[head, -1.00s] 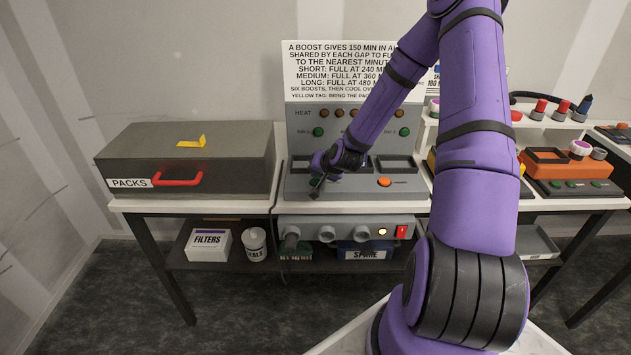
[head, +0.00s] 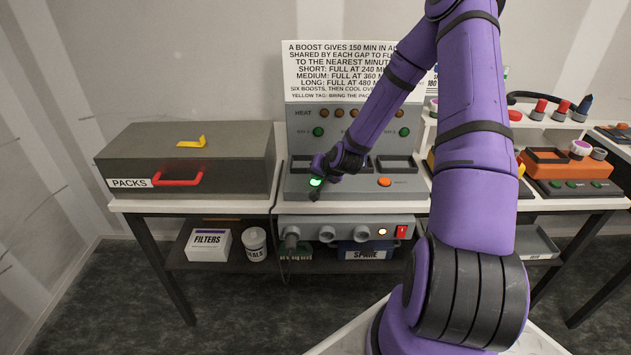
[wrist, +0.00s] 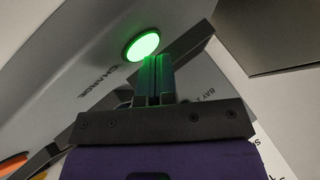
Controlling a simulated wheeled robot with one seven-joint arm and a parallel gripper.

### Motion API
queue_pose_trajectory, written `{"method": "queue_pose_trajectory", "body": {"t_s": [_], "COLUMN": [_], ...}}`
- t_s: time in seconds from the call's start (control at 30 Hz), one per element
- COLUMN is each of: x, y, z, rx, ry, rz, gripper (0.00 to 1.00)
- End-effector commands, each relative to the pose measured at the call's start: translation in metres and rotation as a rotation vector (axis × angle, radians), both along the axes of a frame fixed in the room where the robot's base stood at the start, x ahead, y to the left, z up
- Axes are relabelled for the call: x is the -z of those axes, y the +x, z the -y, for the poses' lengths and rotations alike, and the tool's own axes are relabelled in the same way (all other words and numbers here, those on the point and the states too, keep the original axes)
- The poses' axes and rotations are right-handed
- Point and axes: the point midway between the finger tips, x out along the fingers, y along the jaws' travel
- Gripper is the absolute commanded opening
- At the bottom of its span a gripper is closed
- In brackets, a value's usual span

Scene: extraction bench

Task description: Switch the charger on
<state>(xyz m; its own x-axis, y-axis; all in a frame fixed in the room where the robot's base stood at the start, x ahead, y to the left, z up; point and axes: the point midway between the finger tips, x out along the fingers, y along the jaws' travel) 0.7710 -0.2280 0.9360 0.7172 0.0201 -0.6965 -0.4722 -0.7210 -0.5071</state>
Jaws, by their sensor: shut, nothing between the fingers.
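The charger (head: 345,189) is a grey unit on the bench with a back panel and several bays. Its green button (head: 316,182) glows brightly at the front left. In the wrist view the lit button (wrist: 142,46) is beside the word CHARGE. My gripper (head: 317,192) is at the front left of the charger, by the button. In the wrist view its shut fingertips (wrist: 158,62) are just beside the button's edge, with nothing held. I cannot tell whether they touch it. My arm hides part of the charger's bays and panel.
A grey PACKS box (head: 220,150) with a red handle stands left of the charger. Under the bench top is a power strip (head: 345,230) with a lit lamp and red switch. An orange unit (head: 560,165) stands to the right. A sign (head: 335,72) is above the charger.

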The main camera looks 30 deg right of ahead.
Motion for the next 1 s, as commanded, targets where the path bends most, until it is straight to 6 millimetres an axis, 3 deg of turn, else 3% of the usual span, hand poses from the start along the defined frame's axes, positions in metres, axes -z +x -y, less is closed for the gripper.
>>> {"method": "queue_pose_trajectory", "body": {"t_s": [1.0], "x": [-0.017], "y": [0.000], "z": [0.000], "rx": [0.000], "ry": [0.000], "rz": [0.000], "gripper": [0.00]}}
